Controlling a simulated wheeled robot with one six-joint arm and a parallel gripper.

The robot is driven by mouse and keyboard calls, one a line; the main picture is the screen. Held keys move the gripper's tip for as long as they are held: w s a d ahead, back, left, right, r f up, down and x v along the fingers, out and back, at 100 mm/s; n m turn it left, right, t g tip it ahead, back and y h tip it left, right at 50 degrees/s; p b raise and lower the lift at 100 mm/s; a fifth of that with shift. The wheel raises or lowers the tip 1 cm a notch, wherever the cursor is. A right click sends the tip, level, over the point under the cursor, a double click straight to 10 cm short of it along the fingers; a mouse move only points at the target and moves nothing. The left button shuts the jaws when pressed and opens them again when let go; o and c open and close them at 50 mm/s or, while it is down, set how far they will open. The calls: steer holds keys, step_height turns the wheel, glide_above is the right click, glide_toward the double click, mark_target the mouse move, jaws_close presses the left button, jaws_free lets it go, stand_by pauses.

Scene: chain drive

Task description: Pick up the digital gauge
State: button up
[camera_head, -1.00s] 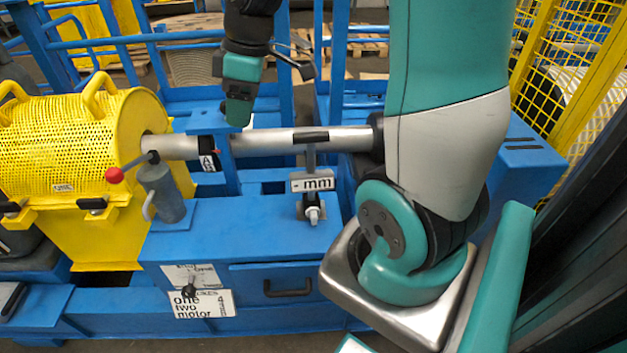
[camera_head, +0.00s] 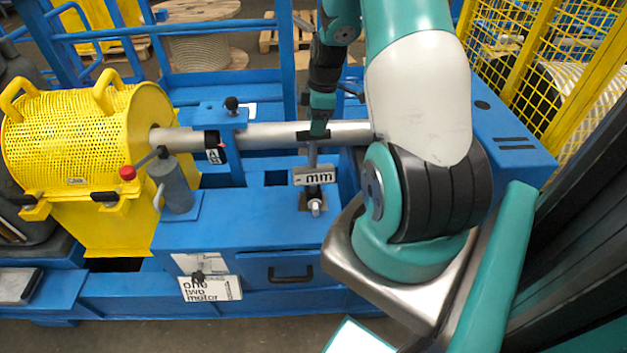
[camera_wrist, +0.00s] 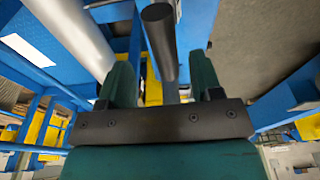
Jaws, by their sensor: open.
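The digital gauge (camera_head: 313,177), a grey stem with a plate marked "- mm" and a silver lower tip, stands upright at the front of the silver shaft (camera_head: 268,133). My gripper (camera_head: 318,130) points down over the shaft, just above the gauge's stem; its fingertips are hard to make out there. In the wrist view my two teal fingers (camera_wrist: 162,82) are spread apart. A dark grey rod (camera_wrist: 161,40), seemingly the gauge's stem, shows between them, with no clear contact. The gauge's plate cannot be made out in the wrist view.
A yellow perforated guard (camera_head: 75,140) stands at the left. A red-knobbed lever (camera_head: 128,173) and a grey cylinder (camera_head: 174,188) are beside it. A black knob (camera_head: 231,104) rises behind the shaft. The blue bench top (camera_head: 240,225) has bare room. Yellow mesh fencing (camera_head: 535,60) stands right.

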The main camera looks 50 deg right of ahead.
mark_target(312, 138)
steer(key=shift+w+a+f+p, duration=0.15)
steer(key=shift+f+p, duration=0.2)
steer(key=shift+f, duration=0.65)
steer(key=shift+a+f+p, duration=0.2)
steer(key=shift+f+p, duration=0.15)
steer(key=shift+f, duration=0.65)
steer(key=shift+w+a+f+p, duration=0.15)
steer(key=shift+f+p, duration=0.2)
steer(key=shift+f, duration=0.65)
steer(key=shift+s, duration=0.1)
jaws_close()
steer(key=shift+r, duration=0.15)
